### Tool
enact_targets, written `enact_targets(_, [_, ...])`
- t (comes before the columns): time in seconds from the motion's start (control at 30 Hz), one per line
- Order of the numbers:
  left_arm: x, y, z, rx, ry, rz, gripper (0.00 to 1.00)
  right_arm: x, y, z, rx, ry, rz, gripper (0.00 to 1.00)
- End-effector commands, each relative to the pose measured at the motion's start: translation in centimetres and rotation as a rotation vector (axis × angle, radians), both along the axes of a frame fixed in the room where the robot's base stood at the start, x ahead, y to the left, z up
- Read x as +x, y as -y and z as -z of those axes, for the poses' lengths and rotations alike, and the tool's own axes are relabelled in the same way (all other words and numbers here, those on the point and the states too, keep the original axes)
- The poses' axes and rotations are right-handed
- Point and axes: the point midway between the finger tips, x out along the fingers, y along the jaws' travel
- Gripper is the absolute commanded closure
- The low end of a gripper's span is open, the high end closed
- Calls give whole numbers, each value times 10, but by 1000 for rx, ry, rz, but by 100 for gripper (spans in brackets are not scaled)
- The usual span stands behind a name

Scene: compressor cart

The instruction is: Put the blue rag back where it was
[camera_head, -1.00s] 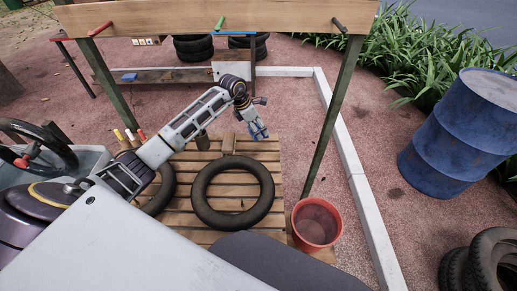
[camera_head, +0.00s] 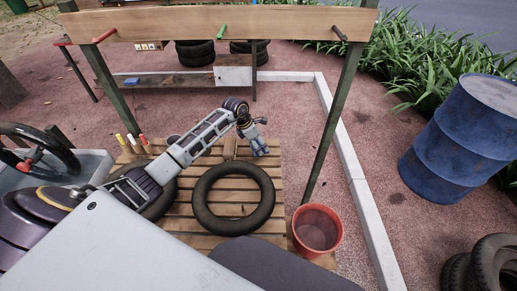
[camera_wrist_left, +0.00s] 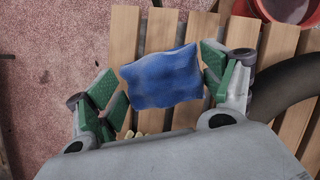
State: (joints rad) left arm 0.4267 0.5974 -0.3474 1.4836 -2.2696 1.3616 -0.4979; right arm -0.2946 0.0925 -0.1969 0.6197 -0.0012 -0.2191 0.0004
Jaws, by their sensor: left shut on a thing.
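The blue rag (camera_wrist_left: 165,76) is between the two green-padded fingers of my left gripper (camera_wrist_left: 163,83) in the left wrist view. The gripper is shut on it, and wooden slats show behind the rag. In the head view my left gripper (camera_head: 260,148) points down at the far right part of the wooden pallet (camera_head: 183,222), beyond the tyre lying there. I cannot tell the exact height of the rag above the slats. My right gripper is not in view.
A black tyre (camera_head: 205,213) lies on the pallet, with another partly under my arm. A red bucket (camera_head: 318,230) stands at the pallet's right corner. A wooden beam (camera_head: 280,24) on green posts spans the back. A blue barrel (camera_head: 450,145) stands at right.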

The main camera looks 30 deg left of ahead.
Motion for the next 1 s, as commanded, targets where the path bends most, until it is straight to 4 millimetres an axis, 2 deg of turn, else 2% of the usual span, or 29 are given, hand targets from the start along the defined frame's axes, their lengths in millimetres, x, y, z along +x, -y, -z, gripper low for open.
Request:
enact_targets(0.17, [0, 1, 9, -2, 0, 1, 37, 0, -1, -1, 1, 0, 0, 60])
enact_targets(0.43, [0, 1, 35, -1, -1, -1, 37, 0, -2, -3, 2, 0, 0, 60])
enact_targets(0.97, [0, 0, 41, 1, 0, 1, 37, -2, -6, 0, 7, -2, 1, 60])
enact_targets(1.0, [0, 0, 40, 1, 0, 1, 13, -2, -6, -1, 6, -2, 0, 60])
